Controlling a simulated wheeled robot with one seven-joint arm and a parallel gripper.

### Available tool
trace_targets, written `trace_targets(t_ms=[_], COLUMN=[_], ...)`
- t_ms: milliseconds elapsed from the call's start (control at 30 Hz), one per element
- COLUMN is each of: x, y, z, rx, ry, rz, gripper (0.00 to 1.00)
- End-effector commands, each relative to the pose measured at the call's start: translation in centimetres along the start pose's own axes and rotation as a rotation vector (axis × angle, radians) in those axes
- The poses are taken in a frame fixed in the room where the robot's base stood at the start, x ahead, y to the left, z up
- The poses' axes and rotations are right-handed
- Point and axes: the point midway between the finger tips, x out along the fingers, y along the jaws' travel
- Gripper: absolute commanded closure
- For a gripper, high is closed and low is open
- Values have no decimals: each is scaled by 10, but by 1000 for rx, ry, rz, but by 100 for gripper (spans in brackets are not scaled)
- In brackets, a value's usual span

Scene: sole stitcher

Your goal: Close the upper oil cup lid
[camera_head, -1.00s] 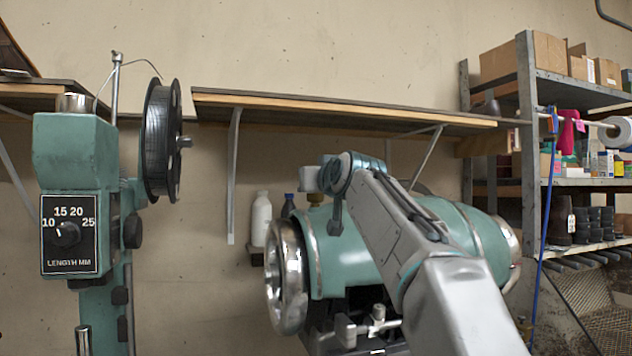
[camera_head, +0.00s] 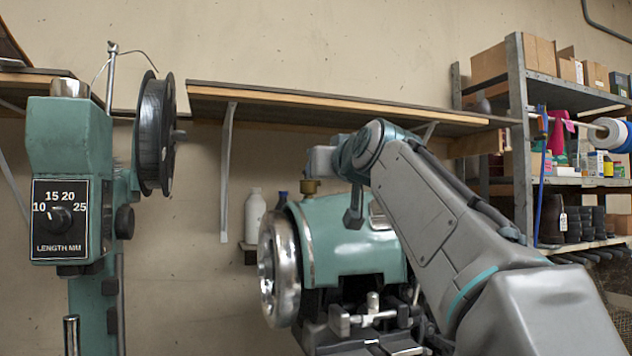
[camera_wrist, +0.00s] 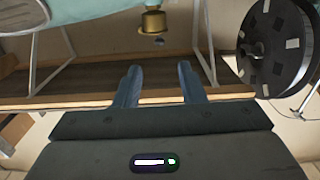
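A small brass cup (camera_head: 310,187) stands on top of the teal machine body (camera_head: 342,240) in the head view, just left of my arm. It also shows at the top of the wrist view (camera_wrist: 154,22), which is upside down. A small dark spot shows close to the cup there; I cannot tell if it is the lid. My gripper (camera_wrist: 157,80) is open and empty in the wrist view, its two fingers apart, with the cup beyond the tips and clear of them. In the head view I cannot make out the fingertips.
A black spool (camera_head: 156,135) and a teal post with a length dial (camera_head: 60,215) stand at the left. A wall shelf (camera_head: 340,108) runs behind. A chrome handwheel (camera_head: 278,268) is on the machine's left end. A loaded rack (camera_head: 518,110) stands right.

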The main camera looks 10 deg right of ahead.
Motion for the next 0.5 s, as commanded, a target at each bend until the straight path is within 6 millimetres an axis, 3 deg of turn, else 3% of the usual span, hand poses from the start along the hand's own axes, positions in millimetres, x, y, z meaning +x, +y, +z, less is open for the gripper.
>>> trace_targets(t_ms=[200,500], x=[-30,-37], y=[0,0], z=[1,0], rx=[0,0], ry=[0,-1], rz=[0,-1], gripper=[63,63])
